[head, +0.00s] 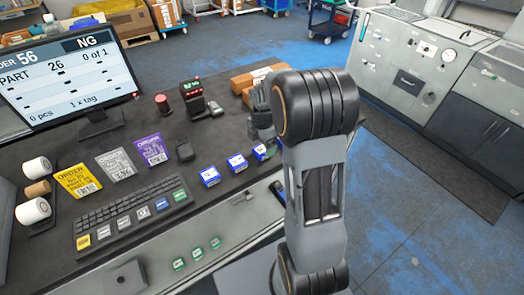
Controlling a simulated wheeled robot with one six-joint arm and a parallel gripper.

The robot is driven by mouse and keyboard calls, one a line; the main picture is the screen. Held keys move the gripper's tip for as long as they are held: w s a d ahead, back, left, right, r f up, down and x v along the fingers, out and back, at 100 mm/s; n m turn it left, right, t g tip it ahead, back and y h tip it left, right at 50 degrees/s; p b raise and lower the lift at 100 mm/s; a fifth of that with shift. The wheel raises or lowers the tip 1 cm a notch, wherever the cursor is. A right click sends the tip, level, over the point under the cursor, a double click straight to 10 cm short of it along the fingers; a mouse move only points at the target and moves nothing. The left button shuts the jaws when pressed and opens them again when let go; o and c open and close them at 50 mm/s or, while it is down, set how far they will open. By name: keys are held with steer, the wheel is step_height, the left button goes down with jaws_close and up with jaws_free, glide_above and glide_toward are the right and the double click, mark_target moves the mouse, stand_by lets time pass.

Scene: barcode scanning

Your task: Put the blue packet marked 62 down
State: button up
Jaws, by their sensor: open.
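Three small blue packets with white labels lie in a slanting row on the dark desk: a left one (210,176), a middle one (237,163) and a right one (259,152). Their numbers are too small to read, so I cannot tell which is marked 62. My gripper (262,136) is open, just behind the right packet. My arm hides part of the gripper and the space to its right. I cannot tell whether the fingers touch the right packet.
A monitor (70,75) reads "PART 26" and "NG". A keyboard (130,212), yellow (78,181), grey (116,165) and purple (149,150) order cards, and a black device with a lit display (192,94) are on the desk (205,143). Brown boxes (245,80) stand behind my gripper.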

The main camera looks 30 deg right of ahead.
mark_target(262, 151)
steer(key=shift+f, duration=1.35)
steer(key=c, duration=1.2)
steer(key=shift+r, duration=0.1)
